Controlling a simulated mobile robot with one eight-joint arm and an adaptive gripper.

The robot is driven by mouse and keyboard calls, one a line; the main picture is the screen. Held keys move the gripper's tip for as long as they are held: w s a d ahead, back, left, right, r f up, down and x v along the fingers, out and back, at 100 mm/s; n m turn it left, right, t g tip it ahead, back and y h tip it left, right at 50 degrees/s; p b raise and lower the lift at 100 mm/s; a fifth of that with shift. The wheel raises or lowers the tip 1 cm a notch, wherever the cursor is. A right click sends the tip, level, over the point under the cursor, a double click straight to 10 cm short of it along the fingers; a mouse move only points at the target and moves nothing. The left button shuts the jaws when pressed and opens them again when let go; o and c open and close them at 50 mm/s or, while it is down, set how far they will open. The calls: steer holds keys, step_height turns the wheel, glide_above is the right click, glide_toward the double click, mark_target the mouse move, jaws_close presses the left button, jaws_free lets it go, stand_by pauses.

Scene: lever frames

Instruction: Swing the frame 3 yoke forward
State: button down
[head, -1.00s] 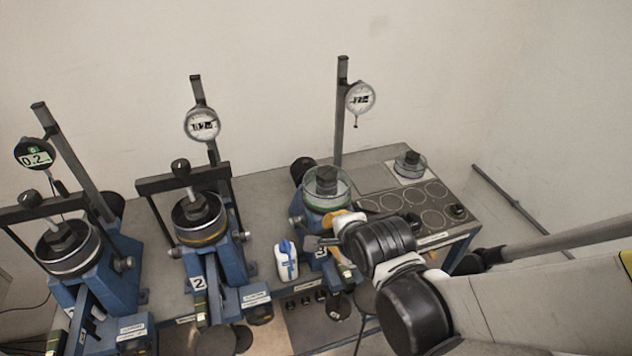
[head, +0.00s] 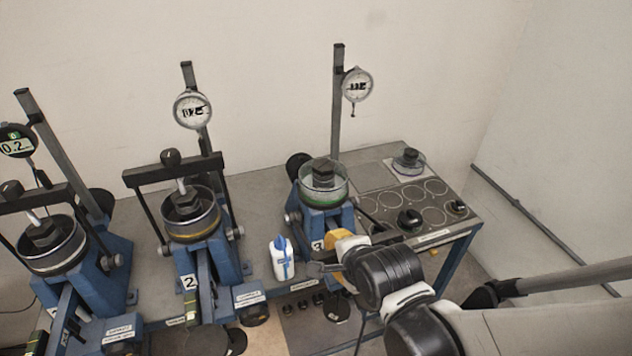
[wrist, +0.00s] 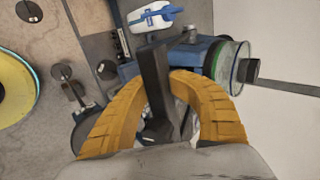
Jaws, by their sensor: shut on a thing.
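Frame 3 (head: 318,225) is the rightmost blue lever frame, with a clear, green-banded cell (head: 323,185) and dark cap on top. No crossbar stands over this cell. Its yoke appears to be the dark bar (head: 322,268) low at the front of the frame. My gripper (head: 336,246) has yellow fingers and is at that bar. In the wrist view my gripper (wrist: 170,82) is shut on the dark bar (wrist: 153,75), which runs between the fingers. My wrist hides part of the frame's front.
A white and blue bottle (head: 282,259) stands close left of my gripper. Frame 2 (head: 195,265) and frame 1 (head: 65,260) have their yokes upright over their cells. A dial gauge (head: 357,85) on a post is behind frame 3. A tray with round recesses (head: 440,225) lies to the right.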

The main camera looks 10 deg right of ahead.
steer(key=c, duration=1.2)
jaws_free()
steer(key=shift+s, duration=0.1)
steer(key=shift+c, duration=0.2)
steer(key=v, duration=1.2)
steer(key=shift+f, duration=0.1)
steer(key=d+f+n+b, duration=0.2)
steer(key=n, duration=0.2)
steer(key=d+f+n+h+b, duration=0.1)
steer(key=d+f+n+b, duration=0.1)
steer(key=n, duration=0.3)
steer(key=d+f+n+g+b, duration=0.1)
steer(key=d+f+n+b, duration=0.1)
steer(key=n+b, duration=0.2)
steer(key=shift+w+d+f+n+h, duration=0.25)
steer(key=shift+w+f+n+h, duration=0.05)
steer(key=shift+w+f+n, duration=0.1)
steer(key=shift+d+n, duration=0.4)
steer(key=shift+n, duration=0.6)
